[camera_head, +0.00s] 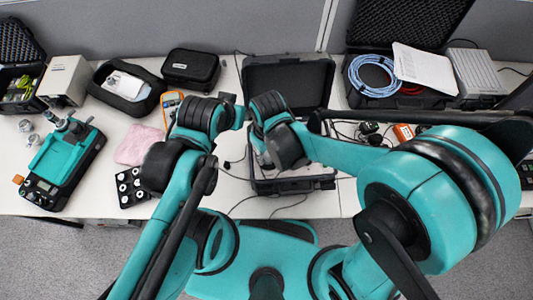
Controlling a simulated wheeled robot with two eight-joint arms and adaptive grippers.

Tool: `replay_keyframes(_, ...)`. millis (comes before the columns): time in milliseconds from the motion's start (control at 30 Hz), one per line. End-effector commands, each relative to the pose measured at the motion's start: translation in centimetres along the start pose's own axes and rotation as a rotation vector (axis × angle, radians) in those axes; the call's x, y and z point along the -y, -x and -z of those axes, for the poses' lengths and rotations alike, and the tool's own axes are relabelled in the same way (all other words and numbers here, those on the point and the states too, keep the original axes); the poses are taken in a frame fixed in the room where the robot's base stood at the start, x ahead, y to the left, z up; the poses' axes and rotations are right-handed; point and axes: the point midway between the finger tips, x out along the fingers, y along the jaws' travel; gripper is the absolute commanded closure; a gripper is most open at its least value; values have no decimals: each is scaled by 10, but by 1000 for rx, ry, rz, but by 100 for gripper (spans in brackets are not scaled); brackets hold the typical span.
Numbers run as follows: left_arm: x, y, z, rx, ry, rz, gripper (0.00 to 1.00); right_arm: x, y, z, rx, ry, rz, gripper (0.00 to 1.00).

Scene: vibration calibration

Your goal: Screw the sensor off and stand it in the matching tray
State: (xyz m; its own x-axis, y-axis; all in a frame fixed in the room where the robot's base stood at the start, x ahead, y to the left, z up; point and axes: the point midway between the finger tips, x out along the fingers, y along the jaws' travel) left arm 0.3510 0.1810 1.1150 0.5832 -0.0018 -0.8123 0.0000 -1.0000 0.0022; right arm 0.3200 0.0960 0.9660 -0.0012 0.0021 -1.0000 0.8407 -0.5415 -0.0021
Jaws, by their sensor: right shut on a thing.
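The teal and black calibrator (68,168) lies at the left of the table. A small metal fitting (62,124) shows at its far end; I cannot tell whether a sensor is on it. A black tray (128,203) with several round white-rimmed places sits right of the calibrator. My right gripper (252,116) is over the middle of the table, mostly hidden by its wrist. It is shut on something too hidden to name. My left gripper (238,116) is close beside it, and its fingers are not clear. Both are away from the calibrator and tray.
A pink cloth (139,144) lies behind the tray. An open black case (289,80) stands behind and under my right wrist. Small metal parts (27,127) lie left of the calibrator. Black cases and a grey box (65,81) line the back. Cables cross the front edge.

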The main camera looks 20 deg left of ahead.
Motion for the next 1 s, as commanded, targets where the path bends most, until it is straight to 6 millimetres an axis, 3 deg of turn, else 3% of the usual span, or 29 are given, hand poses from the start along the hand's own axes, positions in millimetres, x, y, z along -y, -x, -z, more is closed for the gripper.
replay_keyframes(233,0,-4,-3,0,0,0,56,-5,-1,-4,5,220,-10,97)
replay_keyframes(600,0,-4,-3,0,0,0,56,-5,-1,-4,6,266,-10,97)
replay_keyframes(1000,0,-8,-6,0,0,0,56,-4,-1,-5,6,593,-7,100)
